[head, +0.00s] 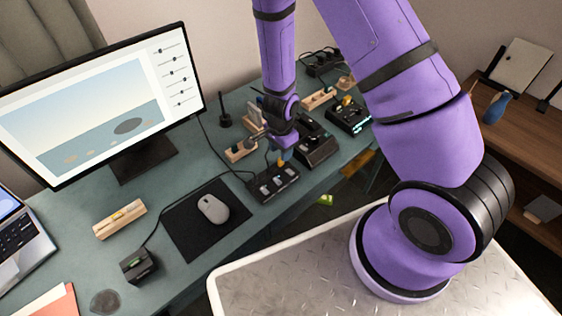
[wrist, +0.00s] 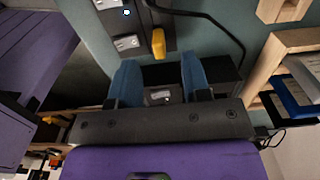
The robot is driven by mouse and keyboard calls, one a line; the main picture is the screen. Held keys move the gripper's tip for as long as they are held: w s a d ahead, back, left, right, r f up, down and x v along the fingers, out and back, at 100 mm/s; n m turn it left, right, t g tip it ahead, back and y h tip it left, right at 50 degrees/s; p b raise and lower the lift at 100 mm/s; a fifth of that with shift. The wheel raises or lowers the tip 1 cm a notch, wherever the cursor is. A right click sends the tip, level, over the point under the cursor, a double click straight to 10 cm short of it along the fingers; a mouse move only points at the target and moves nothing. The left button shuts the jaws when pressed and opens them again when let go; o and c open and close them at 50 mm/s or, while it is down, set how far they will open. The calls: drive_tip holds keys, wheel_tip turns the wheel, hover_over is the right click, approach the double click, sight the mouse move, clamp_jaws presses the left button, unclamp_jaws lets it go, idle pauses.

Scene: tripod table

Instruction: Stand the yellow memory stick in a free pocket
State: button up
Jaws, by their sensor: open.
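The yellow memory stick (wrist: 158,43) shows in the wrist view just beyond the gap between my fingertips. It stands at the edge of a black block (wrist: 150,20) with several pale metal inserts; whether it is seated in a pocket I cannot tell. My gripper (wrist: 158,78) is open, with its blue fingers apart and nothing between the tips. In the head view my gripper (head: 281,155) is low over the far end of the black block (head: 262,194), and a bit of yellow shows there. The fingers partly hide this spot.
A mouse (head: 214,209) on a black mat (head: 185,232) lies left of the block. A wooden block (head: 105,230) with a yellow strip is farther left, below the monitor (head: 100,100). Black devices (head: 315,148) and wooden holders (head: 238,154) crowd around my gripper. A cable runs beside the block.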

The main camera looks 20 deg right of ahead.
sight(281, 163)
drive_tip(key=shift+f, duration=2.25)
clamp_jaws()
